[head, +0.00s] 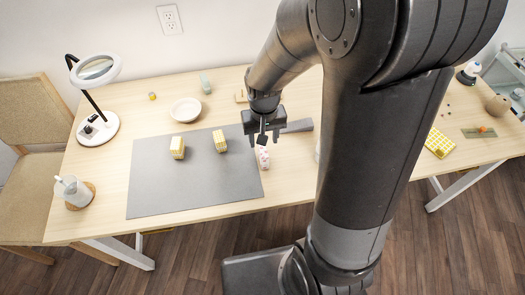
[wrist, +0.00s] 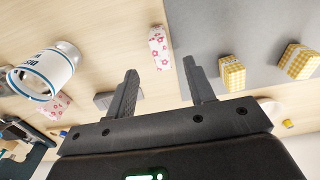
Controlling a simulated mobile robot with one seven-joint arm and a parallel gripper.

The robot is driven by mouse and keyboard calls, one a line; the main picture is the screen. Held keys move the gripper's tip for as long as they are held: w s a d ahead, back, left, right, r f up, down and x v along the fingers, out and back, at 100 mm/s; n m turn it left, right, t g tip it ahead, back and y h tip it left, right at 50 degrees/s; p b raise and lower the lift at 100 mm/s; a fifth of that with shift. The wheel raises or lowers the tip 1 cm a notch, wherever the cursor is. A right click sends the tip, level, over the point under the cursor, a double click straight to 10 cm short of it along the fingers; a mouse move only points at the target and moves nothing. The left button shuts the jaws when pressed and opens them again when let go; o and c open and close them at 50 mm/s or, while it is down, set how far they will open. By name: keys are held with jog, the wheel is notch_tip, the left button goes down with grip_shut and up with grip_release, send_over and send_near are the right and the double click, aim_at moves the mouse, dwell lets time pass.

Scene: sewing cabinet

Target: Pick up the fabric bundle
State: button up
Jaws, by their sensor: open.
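A small white block-shaped bundle with pink flowers (head: 263,158) lies on the table at the right edge of the grey mat. In the wrist view this floral bundle (wrist: 159,47) shows just beyond and between my fingertips. My gripper (head: 262,138) is above the table close to it; in the wrist view its jaws (wrist: 159,70) are apart with nothing between them. Two yellow checked bundles (head: 177,147) (head: 220,140) stand on the mat; they show at the right of the wrist view (wrist: 232,73) (wrist: 299,61). Another floral piece (wrist: 57,106) lies at the left there.
The grey mat (head: 160,198) covers the table's front middle. A white bowl (head: 185,110), a magnifier lamp (head: 97,128) and a white mug (head: 73,190) stand around it. A white tin with blue bands (wrist: 50,70) stands left in the wrist view. A yellow checked item (head: 438,143) lies far right.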

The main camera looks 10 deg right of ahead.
aim_at(263, 151)
notch_tip(263, 151, down, 5)
jog(key=shift+f, duration=0.1)
jog(key=shift+w+f, duration=0.25)
jog(key=shift+f, duration=1.1)
jog(key=shift+w+f, duration=0.2)
jog(key=shift+f, duration=1.15)
jog(key=c, duration=1)
